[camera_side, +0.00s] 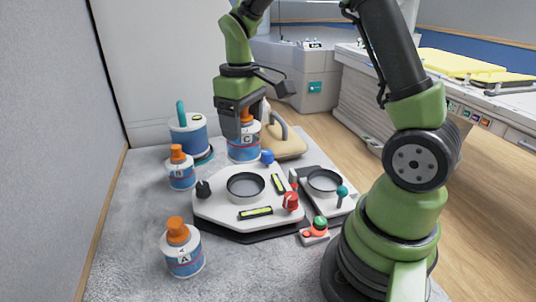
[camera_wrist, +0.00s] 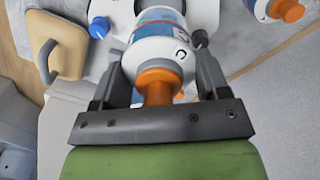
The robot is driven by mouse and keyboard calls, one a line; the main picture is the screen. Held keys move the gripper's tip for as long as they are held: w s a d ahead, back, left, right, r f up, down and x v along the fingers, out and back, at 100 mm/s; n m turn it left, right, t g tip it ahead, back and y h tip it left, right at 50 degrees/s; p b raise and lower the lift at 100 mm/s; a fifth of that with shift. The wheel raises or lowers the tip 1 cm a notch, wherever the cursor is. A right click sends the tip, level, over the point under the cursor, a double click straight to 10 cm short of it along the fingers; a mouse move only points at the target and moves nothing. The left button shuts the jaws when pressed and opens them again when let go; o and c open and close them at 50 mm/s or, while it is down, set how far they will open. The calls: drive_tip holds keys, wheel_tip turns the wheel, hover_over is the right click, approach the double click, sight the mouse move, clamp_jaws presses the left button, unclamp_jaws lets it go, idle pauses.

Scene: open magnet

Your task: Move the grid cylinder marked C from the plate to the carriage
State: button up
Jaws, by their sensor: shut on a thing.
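Cylinder C (camera_side: 243,153) is white and blue with an orange cap and the letter C. My gripper (camera_side: 240,122) is shut on it at the cap end, from above. It stands upright behind the white plate (camera_side: 222,211) in the side view; I cannot tell whether its base is clear of the surface. In the wrist view cylinder C (camera_wrist: 160,42) sits between the fingers of my gripper (camera_wrist: 158,65). The white plate has an empty round recess, level vials and coloured knobs. To its right is a smaller unit with a round recess and teal knob, apparently the carriage (camera_side: 335,205).
Cylinder B (camera_side: 181,175) stands left of the plate and cylinder A (camera_side: 184,256) stands at front left. A blue pot with a teal handle (camera_side: 189,135) is behind B. A tan padded piece (camera_side: 287,145) lies at the back. A red and green button box (camera_side: 316,233) is at front right.

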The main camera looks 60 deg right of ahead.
drive_tip(key=shift+d+r, duration=0.15)
drive_tip(key=shift+r, duration=0.1)
drive_tip(key=shift+s+d, duration=0.25)
drive_tip(key=shift+d, duration=0.05)
drive_tip(key=s+d, duration=0.6)
drive_tip(key=d, duration=0.1)
hover_over(323, 185)
drive_tip(key=f, duration=0.1)
wheel_tip(323, 185, down, 10)
drive_tip(key=shift+f, duration=0.1)
drive_tip(key=shift+f, duration=0.25)
drive_tip(key=o, duration=1.1)
